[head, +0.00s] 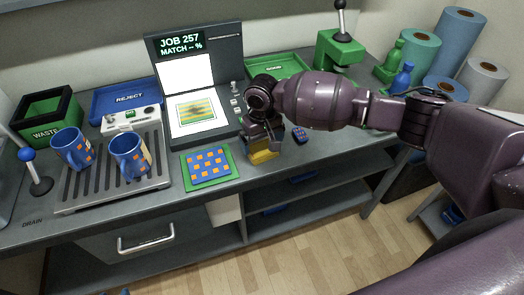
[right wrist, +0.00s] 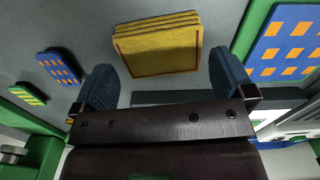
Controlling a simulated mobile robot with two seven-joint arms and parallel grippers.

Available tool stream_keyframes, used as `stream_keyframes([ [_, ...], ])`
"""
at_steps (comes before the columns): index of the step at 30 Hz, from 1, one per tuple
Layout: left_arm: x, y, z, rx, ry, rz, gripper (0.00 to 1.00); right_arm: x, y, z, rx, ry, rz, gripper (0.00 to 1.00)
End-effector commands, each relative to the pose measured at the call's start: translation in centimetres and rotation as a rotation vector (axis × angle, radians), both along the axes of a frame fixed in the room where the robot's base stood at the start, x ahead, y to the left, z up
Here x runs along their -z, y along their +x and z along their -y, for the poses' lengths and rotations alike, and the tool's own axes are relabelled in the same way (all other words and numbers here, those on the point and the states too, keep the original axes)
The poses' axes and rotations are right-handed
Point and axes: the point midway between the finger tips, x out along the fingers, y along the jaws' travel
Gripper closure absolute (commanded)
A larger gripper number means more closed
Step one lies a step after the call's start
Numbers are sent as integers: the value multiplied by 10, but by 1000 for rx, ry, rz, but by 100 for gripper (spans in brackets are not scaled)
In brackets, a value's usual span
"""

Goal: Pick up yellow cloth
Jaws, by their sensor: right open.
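The yellow cloth (head: 264,156) is a folded, layered square near the front edge of the counter, partly hidden by my right gripper in the head view. In the right wrist view the yellow cloth (right wrist: 157,45) shows a thin red-brown border line and lies just beyond and between my fingertips. My right gripper (right wrist: 164,78) is open, with one dark blue padded finger to each side and nothing between them. In the head view the right gripper (head: 264,138) is pointed down over the cloth. My left gripper is not in view.
A green-edged mat with orange squares (head: 208,166) lies left of the cloth. A small blue patterned pad (head: 300,134) lies to its right. Two blue mugs, one here (head: 130,155), stand on the drain rack (head: 90,195). The press screen (head: 181,43) is behind.

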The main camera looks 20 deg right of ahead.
Motion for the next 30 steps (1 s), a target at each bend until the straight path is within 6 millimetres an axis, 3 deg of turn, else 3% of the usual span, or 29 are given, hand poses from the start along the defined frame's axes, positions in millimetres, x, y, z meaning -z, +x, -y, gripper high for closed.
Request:
stream_keyframes([
  [6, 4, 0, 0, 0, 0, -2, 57, 28, -2, 0, 1, 0, -2, 0],
  [16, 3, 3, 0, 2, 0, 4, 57, 32, -1, 0, 0, 0, 0, 0],
  [22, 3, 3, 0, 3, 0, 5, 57, 32, -1, 0, 0, 0, 0, 31],
  [30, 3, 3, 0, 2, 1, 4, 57, 30, -1, 0, 0, 0, 0, 33],
])
